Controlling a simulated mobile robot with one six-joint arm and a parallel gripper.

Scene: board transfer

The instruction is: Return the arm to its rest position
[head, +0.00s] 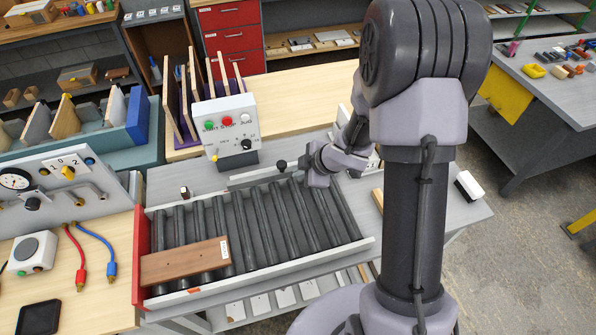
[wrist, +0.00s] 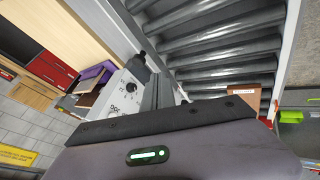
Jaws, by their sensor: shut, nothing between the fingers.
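My gripper (head: 316,170) is over the far right part of the roller conveyor (head: 368,243), close to a dark round knob (head: 282,165) at the conveyor's far side. It is shut and empty; its fingertips are not clearly seen. In the wrist view its dark-edged body (wrist: 160,140) fills the bottom. A brown wooden board (head: 185,262) with a small white label lies flat on the rollers at the left end, near the red end plate (head: 142,258). My gripper is well apart from it. A brown piece with a white label, likely the board, shows at the wrist view's right (wrist: 264,98).
A control box (head: 230,125) with green and red buttons stands behind the conveyor, beside a rack of upright boards (head: 183,112). A gauge panel (head: 60,185) and red and blue hoses stand left. A grey table (head: 545,80) is at right, with open floor (head: 540,220) below.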

